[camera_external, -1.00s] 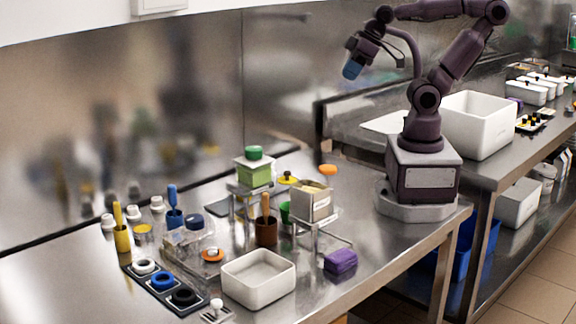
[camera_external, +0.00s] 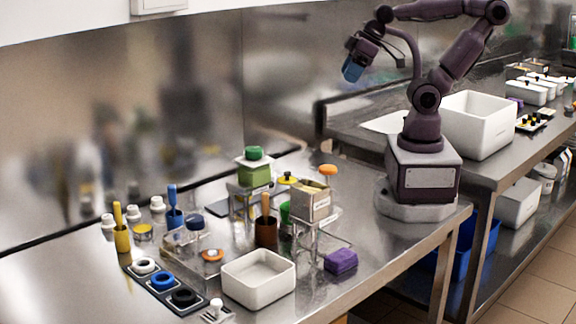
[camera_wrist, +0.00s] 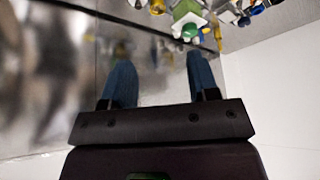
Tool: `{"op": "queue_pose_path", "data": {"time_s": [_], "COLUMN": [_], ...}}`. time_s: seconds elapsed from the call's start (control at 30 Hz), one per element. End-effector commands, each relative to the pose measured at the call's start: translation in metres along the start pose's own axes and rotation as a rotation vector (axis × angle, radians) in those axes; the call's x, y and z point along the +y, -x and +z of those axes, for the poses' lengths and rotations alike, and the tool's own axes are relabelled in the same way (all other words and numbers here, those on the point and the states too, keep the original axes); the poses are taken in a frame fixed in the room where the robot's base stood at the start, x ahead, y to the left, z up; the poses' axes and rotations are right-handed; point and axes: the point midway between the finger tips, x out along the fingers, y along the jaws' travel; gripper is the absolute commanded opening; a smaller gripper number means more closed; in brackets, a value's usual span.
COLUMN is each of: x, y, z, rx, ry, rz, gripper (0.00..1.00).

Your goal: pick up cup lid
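Several lid-like pieces stand on the steel table, and I cannot tell which one is the cup lid. An orange lid (camera_external: 212,255) with a pale centre lies left of the white bin. A green lid (camera_external: 253,153) tops a green container, which also shows in the wrist view (camera_wrist: 189,24). A blue lid (camera_external: 194,222) tops a clear container. A yellow lid (camera_external: 287,179) and another orange lid (camera_external: 328,170) are farther back. My gripper (camera_external: 352,71) is high above the table near the back wall, far from all of them. In the wrist view its blue fingers (camera_wrist: 158,62) are apart and empty.
An empty white bin (camera_external: 258,280) stands near the front edge, with a purple block (camera_external: 341,261) to its right. A dark tray (camera_external: 165,284) holds white, blue and black rings. Raised stands, a brown cup (camera_external: 266,232) and a yellow cup (camera_external: 122,238) crowd the middle and left.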

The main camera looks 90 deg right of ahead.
Motion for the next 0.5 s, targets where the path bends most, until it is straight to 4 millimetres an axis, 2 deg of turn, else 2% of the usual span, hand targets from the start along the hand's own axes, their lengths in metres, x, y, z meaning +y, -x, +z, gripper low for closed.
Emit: {"op": "queue_pose_path", "data": {"time_s": [0.27,0.37,0.5], "x": [0.002,0.007,0.022], "y": [-0.003,-0.015,-0.044], "z": [0.001,0.003,-0.002], "rx": [-0.012,-0.078,-0.216], "ry": [-0.009,-0.031,-0.106], "rz": [0.005,0.012,0.023], "gripper": [0.54,0.54,0.54]}}
